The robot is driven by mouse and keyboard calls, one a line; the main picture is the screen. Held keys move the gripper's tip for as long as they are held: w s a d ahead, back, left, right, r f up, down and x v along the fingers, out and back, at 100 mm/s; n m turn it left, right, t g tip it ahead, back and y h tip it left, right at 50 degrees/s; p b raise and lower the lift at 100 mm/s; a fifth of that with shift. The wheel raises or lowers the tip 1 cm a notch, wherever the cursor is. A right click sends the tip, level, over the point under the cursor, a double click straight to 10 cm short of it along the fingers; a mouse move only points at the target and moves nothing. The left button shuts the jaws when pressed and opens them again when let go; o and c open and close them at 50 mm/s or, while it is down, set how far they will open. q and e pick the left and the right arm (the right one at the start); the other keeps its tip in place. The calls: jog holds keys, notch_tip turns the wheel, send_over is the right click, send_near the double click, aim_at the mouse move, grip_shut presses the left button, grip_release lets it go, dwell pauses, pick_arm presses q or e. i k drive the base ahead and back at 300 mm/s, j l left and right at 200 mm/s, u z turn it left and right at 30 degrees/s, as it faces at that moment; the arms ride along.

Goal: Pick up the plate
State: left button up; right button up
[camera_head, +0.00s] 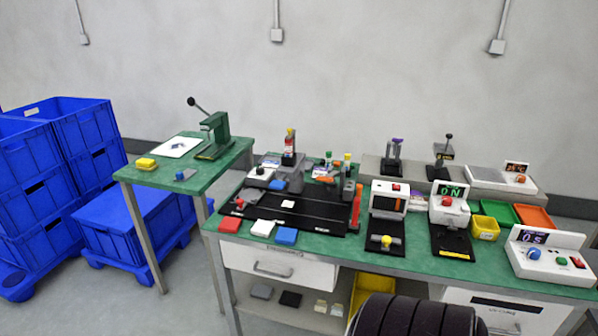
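Several flat pieces could be the plate, and I cannot tell which one is meant. A white flat sheet or plate (178,147) with a small dark mark lies on the small green-topped table (219,165) at left, beside a green lever press (214,135). Neither of my grippers shows in the view, and nothing is seen held.
A black mat (320,213) with fixtures covers the bench's left part. Devices and yellow (485,228), green and orange trays fill the right. Blue crates (35,200) are stacked at far left. A dark ribbed shape at bottom hides part of the lower shelf.

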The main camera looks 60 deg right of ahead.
aim_at(229, 225)
jog(key=z, duration=1.65)
